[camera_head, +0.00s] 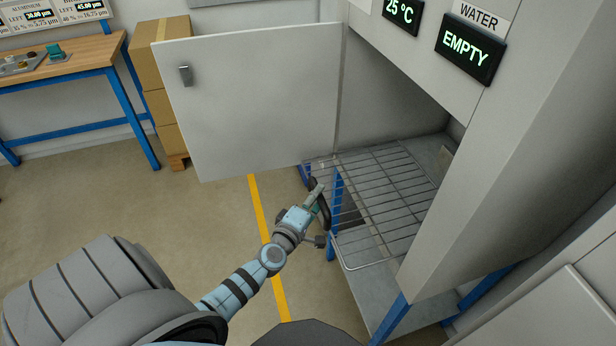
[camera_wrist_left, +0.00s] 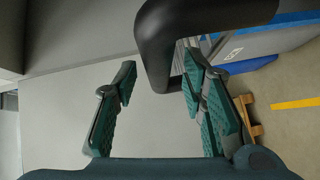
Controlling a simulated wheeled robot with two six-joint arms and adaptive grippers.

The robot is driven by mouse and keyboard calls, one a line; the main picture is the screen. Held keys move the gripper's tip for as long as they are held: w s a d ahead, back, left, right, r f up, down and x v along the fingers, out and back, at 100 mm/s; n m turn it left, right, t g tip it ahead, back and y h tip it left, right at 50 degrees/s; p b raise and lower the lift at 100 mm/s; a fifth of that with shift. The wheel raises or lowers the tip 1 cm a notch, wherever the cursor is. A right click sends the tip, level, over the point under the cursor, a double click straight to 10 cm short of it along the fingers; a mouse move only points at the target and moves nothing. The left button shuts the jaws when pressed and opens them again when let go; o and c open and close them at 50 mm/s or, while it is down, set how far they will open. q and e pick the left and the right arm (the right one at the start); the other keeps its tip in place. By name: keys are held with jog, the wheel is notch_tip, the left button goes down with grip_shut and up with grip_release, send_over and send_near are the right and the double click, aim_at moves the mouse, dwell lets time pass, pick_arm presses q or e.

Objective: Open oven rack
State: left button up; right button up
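The wire oven rack (camera_head: 385,195) lies level in the open oven and its front edge sticks out a little past the opening. A dark curved handle (camera_head: 325,212) shows at its front edge. In the left wrist view the handle (camera_wrist_left: 165,40) looms large at the top, its lower bend between the fingertips. My left gripper (camera_head: 317,190) is at the handle, in front of the rack. Its two green fingers (camera_wrist_left: 158,75) are apart, with a gap beside the handle. Whether one finger touches it is unclear. My right gripper is not in view.
The white oven door (camera_head: 255,100) stands wide open to the left of the opening. The grey oven wall (camera_head: 510,170) closes off the right. A blue-legged workbench (camera_head: 60,75) and stacked boxes (camera_head: 160,80) stand behind. The floor (camera_head: 200,225) at the left is clear.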

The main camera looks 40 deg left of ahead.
pick_arm(q)
jog(key=v, duration=1)
jog(key=shift+s, duration=0.25)
